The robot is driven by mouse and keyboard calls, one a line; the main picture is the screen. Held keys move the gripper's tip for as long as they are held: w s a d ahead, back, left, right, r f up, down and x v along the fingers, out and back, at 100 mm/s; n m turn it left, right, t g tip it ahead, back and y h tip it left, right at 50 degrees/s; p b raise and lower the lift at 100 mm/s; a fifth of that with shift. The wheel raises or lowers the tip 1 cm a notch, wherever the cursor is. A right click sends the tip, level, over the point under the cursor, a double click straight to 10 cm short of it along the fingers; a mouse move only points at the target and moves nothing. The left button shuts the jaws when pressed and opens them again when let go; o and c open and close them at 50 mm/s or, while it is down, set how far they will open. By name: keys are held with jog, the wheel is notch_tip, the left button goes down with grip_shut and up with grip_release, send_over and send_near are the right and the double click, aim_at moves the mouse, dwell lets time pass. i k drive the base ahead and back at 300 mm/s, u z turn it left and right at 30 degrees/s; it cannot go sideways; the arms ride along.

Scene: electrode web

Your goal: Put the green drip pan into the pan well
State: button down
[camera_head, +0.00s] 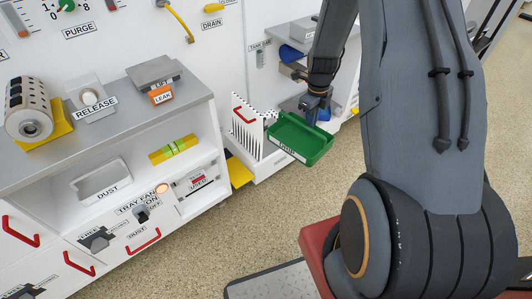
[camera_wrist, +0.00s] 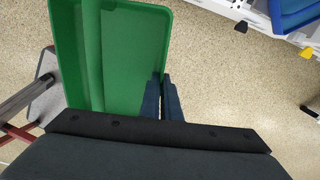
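The green drip pan (camera_head: 302,134) hangs in the air in the head view, right of the white cabinet, open side up and slightly tilted. My gripper (camera_head: 312,118) is at its far edge. In the wrist view the pan (camera_wrist: 125,50) fills the upper left, and my gripper (camera_wrist: 163,95) has its dark fingers close together on the pan's right-hand wall; the pinched part is hidden. No label marks the pan well, and I cannot tell which opening it is.
The grey-topped bench (camera_head: 140,128) on the left holds the RELEASE and LEAK parts. A yellow piece (camera_head: 238,173) sits low beside the slotted tray. Shelves with blue items (camera_head: 291,54) are behind the pan. Speckled floor (camera_head: 240,215) is clear below it.

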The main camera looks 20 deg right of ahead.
aim_at(266, 154)
jog(key=i, duration=1)
